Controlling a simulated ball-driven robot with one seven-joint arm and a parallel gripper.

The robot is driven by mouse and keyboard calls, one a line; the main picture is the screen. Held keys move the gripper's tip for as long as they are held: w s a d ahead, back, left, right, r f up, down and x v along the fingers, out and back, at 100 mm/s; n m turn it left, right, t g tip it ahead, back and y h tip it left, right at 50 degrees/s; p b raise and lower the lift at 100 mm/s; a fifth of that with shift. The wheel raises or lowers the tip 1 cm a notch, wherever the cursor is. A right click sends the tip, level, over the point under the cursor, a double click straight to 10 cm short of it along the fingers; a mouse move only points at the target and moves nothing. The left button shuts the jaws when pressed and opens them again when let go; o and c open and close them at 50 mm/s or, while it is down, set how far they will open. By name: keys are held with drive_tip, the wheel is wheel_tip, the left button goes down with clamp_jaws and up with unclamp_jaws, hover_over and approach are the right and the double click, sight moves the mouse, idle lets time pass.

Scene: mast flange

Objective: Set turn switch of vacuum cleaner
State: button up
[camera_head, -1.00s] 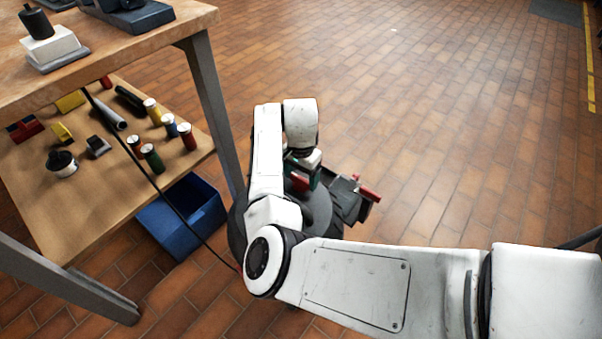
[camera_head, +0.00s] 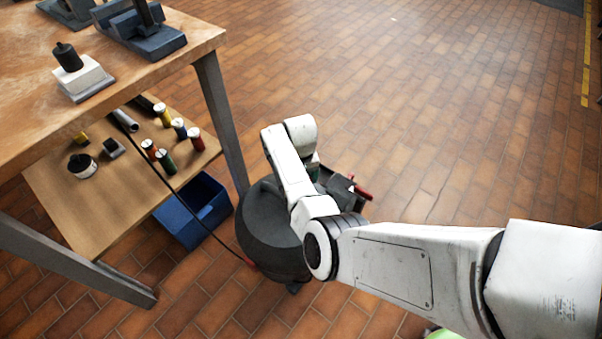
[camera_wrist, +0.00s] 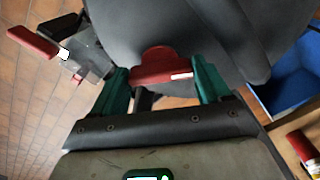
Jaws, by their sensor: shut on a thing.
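The vacuum cleaner (camera_head: 268,232) is a dark round body on the tiled floor, partly hidden behind my arm in the head view. In the wrist view its dark body (camera_wrist: 200,30) fills the top. A red turn switch (camera_wrist: 160,64) with a small white mark sticks out from it. My gripper (camera_wrist: 163,80) has its two green fingers on either side of the red switch and is shut on it. In the head view my gripper is almost fully hidden behind my wrist. A red-handled part (camera_head: 358,190) is on the far right side of the vacuum; it also shows in the wrist view (camera_wrist: 34,42).
A workbench (camera_head: 215,40) with a lower shelf (camera_head: 100,215) holding coloured cylinders stands at the left. A blue bin (camera_head: 190,225) is on the floor between shelf and vacuum. A dark cable (camera_head: 190,208) runs down to the vacuum. The floor at the right is open.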

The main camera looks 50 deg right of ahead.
drive_tip(key=n+p, duration=0.1)
drive_tip(key=n, duration=0.3)
drive_tip(key=shift+r+p, duration=0.1)
drive_tip(key=shift+p, duration=0.3)
drive_tip(key=shift+n+p, duration=0.4)
drive_tip(key=shift+n, duration=1.2)
drive_tip(key=o, duration=1)
wheel_tip(320, 180, up, 11)
drive_tip(key=p, duration=0.3)
drive_tip(key=shift+f+p, duration=0.2)
drive_tip(key=shift+p, duration=0.2)
